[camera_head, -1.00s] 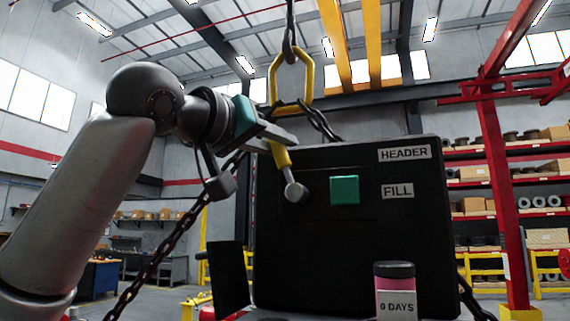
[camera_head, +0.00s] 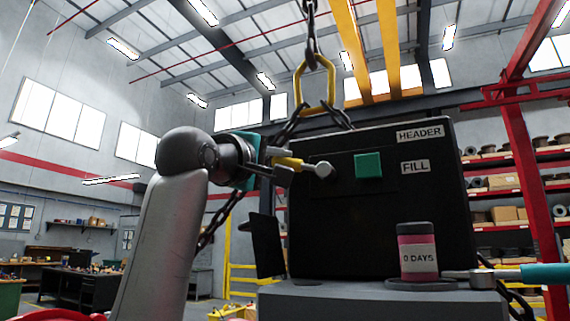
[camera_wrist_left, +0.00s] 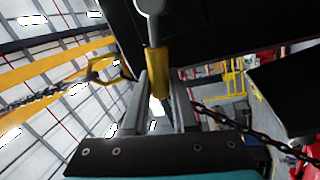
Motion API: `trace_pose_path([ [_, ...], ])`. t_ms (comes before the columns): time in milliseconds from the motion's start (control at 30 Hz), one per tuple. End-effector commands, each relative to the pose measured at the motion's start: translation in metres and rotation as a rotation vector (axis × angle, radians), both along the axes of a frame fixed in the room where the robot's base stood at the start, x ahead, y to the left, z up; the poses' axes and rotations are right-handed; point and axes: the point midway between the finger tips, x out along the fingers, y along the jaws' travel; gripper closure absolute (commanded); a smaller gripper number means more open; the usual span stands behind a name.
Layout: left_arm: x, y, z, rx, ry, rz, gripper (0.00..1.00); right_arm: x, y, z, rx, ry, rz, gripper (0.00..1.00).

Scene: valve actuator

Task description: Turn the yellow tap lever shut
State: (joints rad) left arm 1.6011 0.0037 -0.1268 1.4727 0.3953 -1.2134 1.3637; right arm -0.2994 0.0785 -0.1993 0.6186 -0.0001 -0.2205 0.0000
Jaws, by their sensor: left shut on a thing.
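The yellow tap lever (camera_head: 291,163) sticks out to the left from its grey round pivot (camera_head: 323,170) on the front of the black panel (camera_head: 345,225). It lies nearly level, its outer end slightly higher. My left gripper (camera_head: 284,166) reaches in from the left and is shut on the lever's yellow sleeve. In the left wrist view the sleeve (camera_wrist_left: 157,68) sits between the fingertips, and the grey stem runs up to the panel. The fingers partly hide the lever's outer end. My right gripper is out of view.
A green square (camera_head: 368,167) sits right of the pivot, near the HEADER and FILL labels. A pink jar (camera_head: 417,250) marked 0 DAYS stands on the grey ledge (camera_head: 350,300). A teal-handled tool (camera_head: 540,273) shows at right. Chains (camera_head: 285,125) hang close behind the gripper.

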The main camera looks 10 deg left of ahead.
Motion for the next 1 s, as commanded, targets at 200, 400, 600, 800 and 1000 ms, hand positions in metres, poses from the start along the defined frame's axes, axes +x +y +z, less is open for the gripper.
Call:
trace_pose_path([
  [200, 0.001, 0.002, -0.014, -0.130, 0.045, -0.001, 1.00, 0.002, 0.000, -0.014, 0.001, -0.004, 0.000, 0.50],
  [400, 0.001, 0.003, -0.019, -0.198, 0.067, 0.001, 1.00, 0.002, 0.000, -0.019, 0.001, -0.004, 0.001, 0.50],
  [600, 0.001, 0.003, -0.020, -0.227, 0.077, 0.000, 1.00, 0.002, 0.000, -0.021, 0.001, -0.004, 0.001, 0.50],
  [800, 0.001, 0.003, -0.020, -0.231, 0.078, 0.001, 1.00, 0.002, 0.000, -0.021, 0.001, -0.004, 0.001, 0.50],
  [1000, 0.001, 0.003, -0.020, -0.230, 0.078, 0.000, 1.00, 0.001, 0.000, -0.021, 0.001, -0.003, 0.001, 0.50],
])
